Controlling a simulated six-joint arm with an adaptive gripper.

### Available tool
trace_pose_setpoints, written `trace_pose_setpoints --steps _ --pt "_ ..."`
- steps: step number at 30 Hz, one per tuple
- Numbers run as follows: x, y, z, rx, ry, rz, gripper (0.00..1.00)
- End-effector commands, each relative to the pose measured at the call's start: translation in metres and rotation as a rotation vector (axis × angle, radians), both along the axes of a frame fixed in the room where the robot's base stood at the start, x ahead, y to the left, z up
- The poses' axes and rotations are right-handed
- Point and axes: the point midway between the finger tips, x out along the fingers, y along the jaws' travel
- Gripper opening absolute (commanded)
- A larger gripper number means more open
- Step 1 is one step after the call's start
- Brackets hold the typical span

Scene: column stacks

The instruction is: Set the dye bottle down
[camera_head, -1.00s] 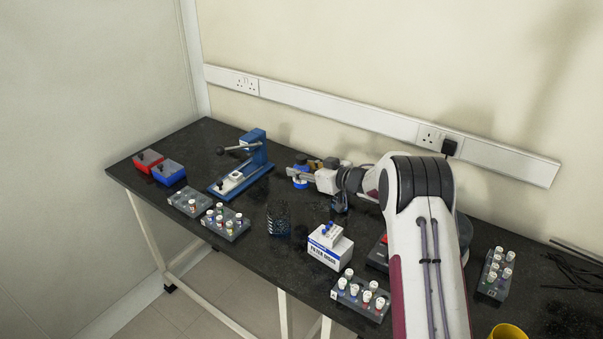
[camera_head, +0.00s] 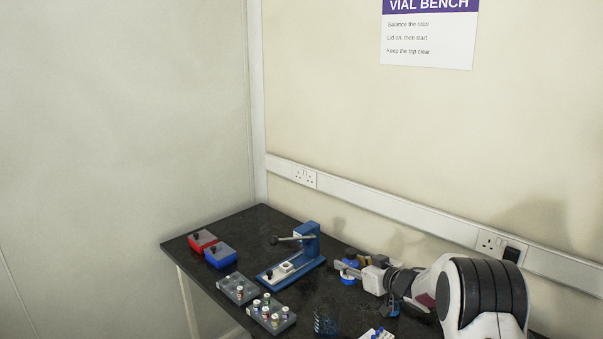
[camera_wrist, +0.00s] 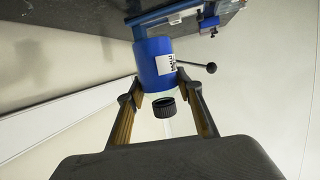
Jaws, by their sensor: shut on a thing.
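The dye bottle is blue with a white label and a black cap, and shows in the wrist view (camera_wrist: 153,62). In the head view it is a small blue shape (camera_head: 348,281) right of the blue press, partly hidden by the fingers. My gripper (camera_head: 350,270) is shut on it, with one finger on each side near its neck in the wrist view (camera_wrist: 163,98). I cannot tell whether the bottle's base touches the bench.
The blue lever press (camera_head: 309,243) stands left of my gripper. Red (camera_head: 201,241) and blue (camera_head: 220,256) boxes sit at the bench's left end. Vial racks (camera_head: 272,316) (camera_head: 238,289) stand along the front edge, near a dark blue mesh holder (camera_head: 325,323). The wall is behind.

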Motion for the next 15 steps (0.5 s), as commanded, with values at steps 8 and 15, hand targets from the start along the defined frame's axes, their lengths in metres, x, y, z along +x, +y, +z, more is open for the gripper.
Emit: trace_pose_setpoints --steps 8,15 --pt "-0.026 0.013 0.028 0.001 -0.001 -0.083 0.09" --pt "-0.052 0.015 0.043 0.001 -0.002 -0.165 0.09"
